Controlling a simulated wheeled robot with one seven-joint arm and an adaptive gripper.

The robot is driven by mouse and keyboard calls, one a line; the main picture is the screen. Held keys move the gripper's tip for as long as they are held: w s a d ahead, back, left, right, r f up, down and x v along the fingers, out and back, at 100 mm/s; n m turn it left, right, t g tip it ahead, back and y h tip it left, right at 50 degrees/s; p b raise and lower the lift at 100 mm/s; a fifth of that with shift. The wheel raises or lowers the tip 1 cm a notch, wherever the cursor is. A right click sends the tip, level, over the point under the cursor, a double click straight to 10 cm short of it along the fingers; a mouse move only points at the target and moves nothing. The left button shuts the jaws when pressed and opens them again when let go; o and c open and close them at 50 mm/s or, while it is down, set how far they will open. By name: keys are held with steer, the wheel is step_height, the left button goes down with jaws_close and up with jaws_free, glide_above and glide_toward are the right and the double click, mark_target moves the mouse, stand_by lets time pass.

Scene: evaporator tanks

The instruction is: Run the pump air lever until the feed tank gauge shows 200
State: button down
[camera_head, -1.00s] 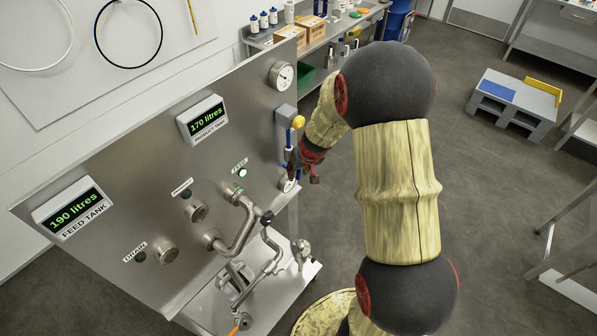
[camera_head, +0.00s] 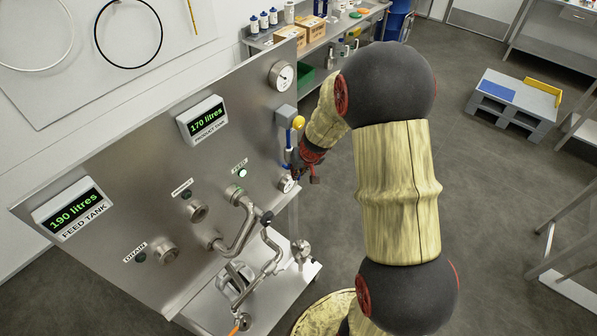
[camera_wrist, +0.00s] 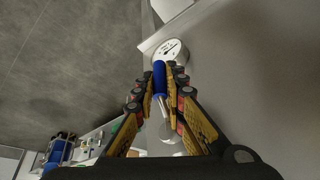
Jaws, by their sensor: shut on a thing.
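My gripper (camera_wrist: 160,97) is shut on the blue-handled lever (camera_wrist: 159,78) at the right edge of the steel panel (camera_head: 130,115). The feed tank gauge (camera_head: 75,210) at the panel's left reads 190 litres. The product tank gauge (camera_head: 203,120) reads 170 litres. The lamp over the feed label (camera_head: 242,173) is lit pale green; the lamp by the drain label (camera_head: 140,257) is dark.
A round dial (camera_head: 281,75) sits at the panel's upper right, and a small dial (camera_head: 286,183) is close below my gripper. Bent pipes (camera_head: 240,225) stick out of the panel's lower part. Open floor (camera_head: 480,200) lies to the right.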

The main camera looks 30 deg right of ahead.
steer(key=shift+b, duration=0.35)
steer(key=shift+s+a+f+g+y+b, duration=0.1)
steer(key=shift+a+g+y+b, duration=0.2)
steer(key=shift+y+b, duration=0.7)
steer(key=shift+s+a+r+m+g+y+b, duration=0.15)
steer(key=shift+a+r+m+g+y+b, duration=0.2)
steer(key=shift+y, duration=0.6)
steer(key=shift+s+a+r+m+g+y+b, duration=0.25)
steer(key=shift+a+y, duration=0.2)
steer(key=shift+y, duration=0.55)
steer(key=shift+s+a+r+m+g+y+b, duration=0.15)
steer(key=shift+a+r+g+y, duration=0.25)
steer(key=shift+y, duration=0.55)
steer(key=shift+w, duration=0.1)
steer(key=c, duration=1.8)
jaws_free()
steer(key=shift+a, duration=0.1)
